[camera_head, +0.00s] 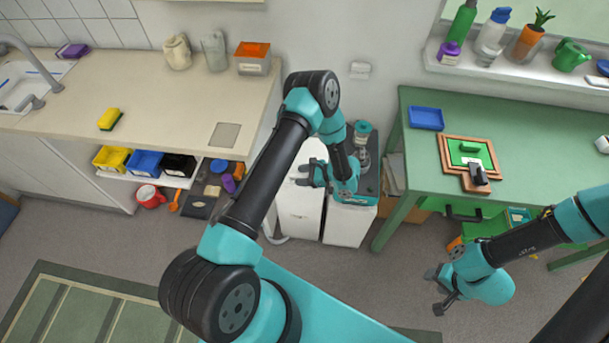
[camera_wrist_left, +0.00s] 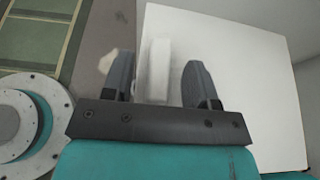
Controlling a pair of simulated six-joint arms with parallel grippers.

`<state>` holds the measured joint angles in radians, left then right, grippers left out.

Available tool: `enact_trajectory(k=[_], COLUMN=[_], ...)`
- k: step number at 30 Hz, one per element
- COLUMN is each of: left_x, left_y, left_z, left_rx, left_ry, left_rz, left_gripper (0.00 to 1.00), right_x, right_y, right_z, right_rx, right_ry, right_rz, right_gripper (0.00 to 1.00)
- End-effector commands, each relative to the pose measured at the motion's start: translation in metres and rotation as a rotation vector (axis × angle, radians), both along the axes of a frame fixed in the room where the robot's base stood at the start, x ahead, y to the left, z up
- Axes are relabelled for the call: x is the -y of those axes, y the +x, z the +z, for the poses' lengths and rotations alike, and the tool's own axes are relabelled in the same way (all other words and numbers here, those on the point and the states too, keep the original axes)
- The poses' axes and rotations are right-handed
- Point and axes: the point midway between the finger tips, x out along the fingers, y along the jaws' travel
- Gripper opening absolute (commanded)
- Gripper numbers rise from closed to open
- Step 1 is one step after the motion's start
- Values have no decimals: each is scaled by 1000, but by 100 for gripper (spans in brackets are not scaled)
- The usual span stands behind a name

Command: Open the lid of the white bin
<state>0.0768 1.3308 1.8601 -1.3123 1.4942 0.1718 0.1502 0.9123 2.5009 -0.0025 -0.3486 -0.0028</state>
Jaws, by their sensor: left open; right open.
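The white bin (camera_head: 300,217) stands on the floor between the counter and the green table. My left gripper (camera_head: 303,176) is over its top, partly hiding the lid. In the left wrist view, a flat white surface (camera_wrist_left: 235,60), seemingly the lid, fills the middle and right. A raised white strip like a handle (camera_wrist_left: 159,70) shows between the two open fingers of the left gripper (camera_wrist_left: 160,82). I cannot tell whether the fingers touch it. The lid looks closed. My right gripper (camera_head: 437,289) is open and empty over the floor at the lower right.
A second white unit (camera_head: 348,226) with a dark top stands close at the bin's right. The counter (camera_head: 60,105) with a low shelf of small bins is at left. The green table (camera_head: 530,125) is at right. Grey floor (camera_head: 385,268) is clear in front.

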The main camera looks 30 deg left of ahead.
Motion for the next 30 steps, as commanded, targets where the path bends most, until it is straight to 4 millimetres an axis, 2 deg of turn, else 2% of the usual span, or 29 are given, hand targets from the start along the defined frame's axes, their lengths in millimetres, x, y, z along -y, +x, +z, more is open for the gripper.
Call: enact_trajectory(k=[2,18,25,30], left_x=[0,0,0,-1], left_y=[0,0,1,3], left_z=[0,0,3,13], left_rx=[0,0,-11,-49], left_ry=[0,0,-4,-19], left_rz=[0,0,0,0], left_gripper=[50,0,0,0], right_x=[0,0,0,0], right_y=[0,0,0,0], right_z=[0,0,0,0], right_rx=[0,0,0,0], right_ry=[0,0,0,0], right_rz=[0,0,0,0], right_gripper=[49,49,49,49])
